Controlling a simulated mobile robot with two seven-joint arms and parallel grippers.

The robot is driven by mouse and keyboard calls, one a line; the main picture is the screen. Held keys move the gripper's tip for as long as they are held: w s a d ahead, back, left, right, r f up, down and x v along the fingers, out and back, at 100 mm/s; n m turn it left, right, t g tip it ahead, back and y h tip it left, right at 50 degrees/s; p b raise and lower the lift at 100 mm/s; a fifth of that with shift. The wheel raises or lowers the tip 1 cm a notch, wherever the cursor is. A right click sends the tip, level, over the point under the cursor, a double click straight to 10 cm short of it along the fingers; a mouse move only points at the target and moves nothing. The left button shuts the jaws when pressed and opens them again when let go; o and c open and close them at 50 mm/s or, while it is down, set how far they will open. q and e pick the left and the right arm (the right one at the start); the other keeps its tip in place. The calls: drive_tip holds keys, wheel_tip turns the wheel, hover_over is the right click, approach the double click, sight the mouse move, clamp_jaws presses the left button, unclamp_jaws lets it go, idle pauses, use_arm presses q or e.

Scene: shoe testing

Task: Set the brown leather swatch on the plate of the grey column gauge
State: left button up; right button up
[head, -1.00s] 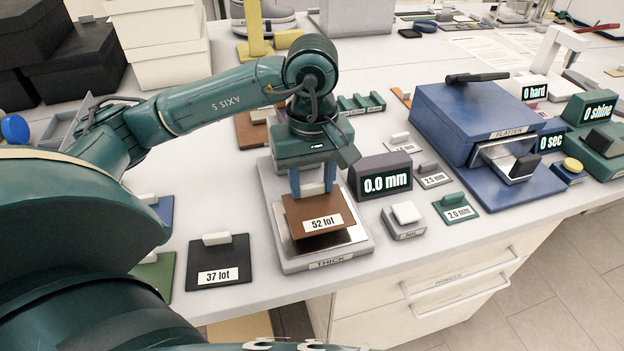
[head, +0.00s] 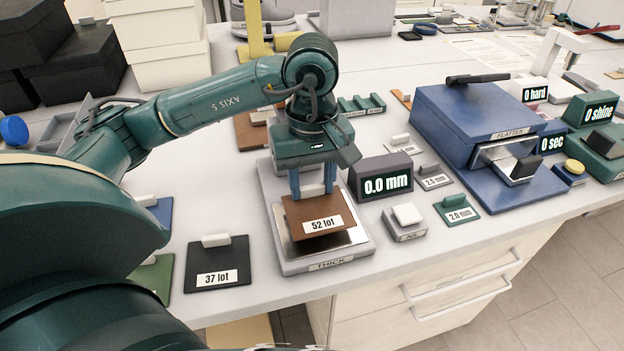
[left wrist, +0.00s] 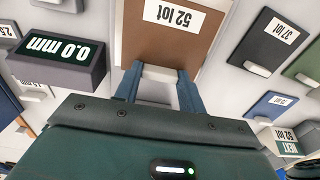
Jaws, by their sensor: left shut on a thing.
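The brown leather swatch (head: 312,215), labelled "52 lot", is in my left gripper (head: 313,187). The gripper is shut on the swatch's pale grip tab, which shows between the fingers in the left wrist view (left wrist: 158,72). The swatch is over the shiny plate (head: 352,238) of the grey column gauge (head: 368,252), labelled "THICK". A strip of plate and a dark shadow show below the swatch's front edge, so it looks slightly above the plate. The gauge's display (head: 386,183) reads 0.0 mm. My right gripper is not in view.
A black swatch (head: 232,252) labelled "37 lot" lies left of the gauge. A small grey block (head: 405,232) and a green 2.0 mm piece (head: 457,213) lie to its right. The blue flatten press (head: 470,120) stands further right. The table's front edge is close below the gauge.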

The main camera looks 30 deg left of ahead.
use_arm(q)
drive_tip(key=shift+b, duration=0.35)
idle(0.6)
drive_tip(key=shift+f+b, duration=0.3)
drive_tip(key=shift+f+b, duration=0.3)
drive_tip(key=shift+f+b, duration=0.3)
drive_tip(key=shift+f, duration=0.2)
drive_tip(key=o, duration=1)
drive_tip(key=shift+o, duration=0.2)
